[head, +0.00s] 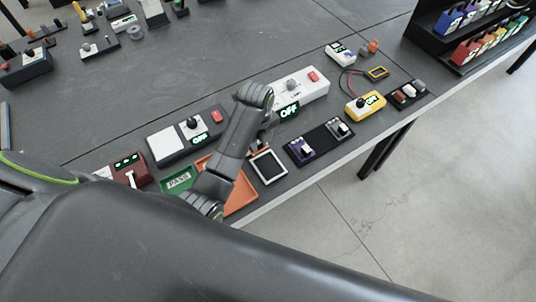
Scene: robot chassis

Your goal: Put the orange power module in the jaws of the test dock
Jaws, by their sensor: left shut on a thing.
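My left arm reaches in from the left over the table. My left gripper (264,140) is low over the table, mostly hidden by my own arm link, between the white unit and the small framed pad. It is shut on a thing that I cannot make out. I cannot clearly pick out the orange power module. No unit is clearly the test dock; a white unit (315,82) with a knob, a red button and a green "OFF" display is just beyond the gripper. My right gripper is not in view.
A dark unit (162,147) with an "OFF" display stands left. A green "PASS" tray (178,182) and an orange tray (240,196) lie nearer. A black rack (318,142) holds purple and grey modules; a yellow meter (352,107) is right.

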